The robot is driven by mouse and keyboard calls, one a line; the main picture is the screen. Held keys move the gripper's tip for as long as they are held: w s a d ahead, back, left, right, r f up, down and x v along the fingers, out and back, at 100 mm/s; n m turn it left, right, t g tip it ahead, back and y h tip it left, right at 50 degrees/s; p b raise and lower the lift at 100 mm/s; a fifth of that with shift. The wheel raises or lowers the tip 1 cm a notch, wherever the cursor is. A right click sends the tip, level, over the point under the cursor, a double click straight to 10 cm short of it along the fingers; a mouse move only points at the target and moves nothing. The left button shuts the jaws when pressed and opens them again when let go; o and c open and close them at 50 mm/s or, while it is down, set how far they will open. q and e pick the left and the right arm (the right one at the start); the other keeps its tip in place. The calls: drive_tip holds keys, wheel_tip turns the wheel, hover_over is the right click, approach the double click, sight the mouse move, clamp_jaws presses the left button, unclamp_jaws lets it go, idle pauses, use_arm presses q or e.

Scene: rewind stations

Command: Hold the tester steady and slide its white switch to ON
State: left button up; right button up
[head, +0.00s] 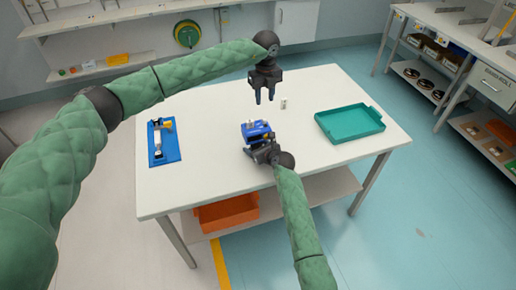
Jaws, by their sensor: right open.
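The tester (254,129) is a small blue box near the middle of the white table. A small pale part shows on its top, but it is too small to tell whether it is the switch or how it is set. My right gripper (262,150) is open at the tester's near side, close to it or touching it; I cannot tell which. It hides part of the tester's near side. My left gripper (264,98) points down above the table, behind the tester and apart from it. Its two fingers are spread with nothing between them.
A small white object (283,103) stands right of my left gripper. A teal tray (349,123) lies at the table's right. A blue board (163,143) with fittings lies at the left. An orange bin (226,213) is on the shelf below. The white table (205,185) is clear in front.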

drive_tip(key=shift+c, duration=0.4)
drive_tip(key=c, duration=1.1)
use_arm(q)
drive_tip(key=shift+s+f, duration=0.1)
drive_tip(key=shift+f, duration=0.05)
drive_tip(key=c, duration=0.6)
use_arm(e)
drive_tip(key=shift+f, duration=0.1)
drive_tip(key=shift+c, duration=0.5)
use_arm(q)
drive_tip(key=shift+s+d+f, duration=0.15)
drive_tip(key=shift+s+f, duration=0.05)
drive_tip(key=shift+f, duration=0.1)
clamp_jaws()
use_arm(e)
drive_tip(key=shift+s, duration=0.1)
drive_tip(key=shift+f, duration=0.1)
use_arm(q)
drive_tip(key=w+a+n+g+h, duration=0.4)
drive_tip(key=w+a+n+h, duration=0.2)
drive_tip(key=n, duration=0.9)
drive_tip(key=w+a+f, duration=0.1)
drive_tip(key=w+a, duration=0.1)
drive_tip(key=w, duration=0.2)
drive_tip(key=shift+w+a, duration=0.2)
drive_tip(key=shift+a, duration=0.1)
